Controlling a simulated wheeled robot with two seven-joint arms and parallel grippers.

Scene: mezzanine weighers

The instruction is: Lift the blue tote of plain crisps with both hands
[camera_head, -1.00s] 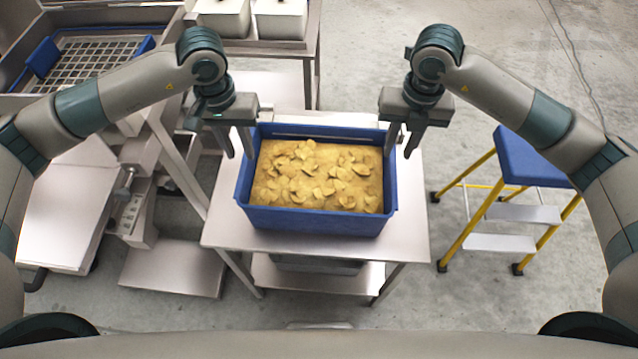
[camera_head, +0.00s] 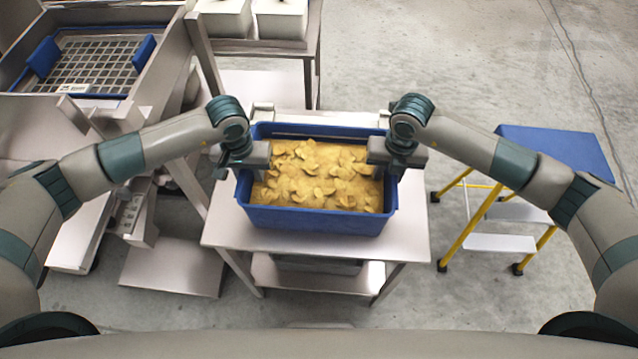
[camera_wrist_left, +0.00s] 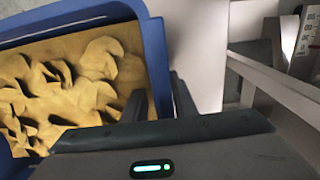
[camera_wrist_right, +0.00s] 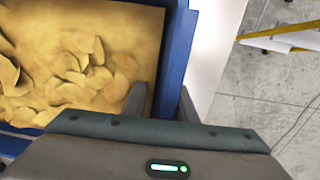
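The blue tote (camera_head: 318,219) stands level on a steel table, filled with yellow plain crisps (camera_head: 320,178). My left gripper (camera_head: 243,158) is at the tote's left wall and my right gripper (camera_head: 394,156) at its right wall. In the left wrist view, the fingers (camera_wrist_left: 160,102) are apart, one inside over the crisps and one outside, with the tote's rim (camera_wrist_left: 157,50) between them. In the right wrist view, the fingers (camera_wrist_right: 163,104) straddle the other rim (camera_wrist_right: 178,50) in the same way, with a gap showing. In the head view, the fingertips are hidden.
The steel table (camera_head: 408,225) has bare margin around the tote. A blue-topped step stool (camera_head: 555,150) with yellow legs stands to the right. Steel weighing equipment (camera_head: 100,75) crowds the left, and white tubs (camera_head: 280,18) stand behind. Floor at the upper right is clear.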

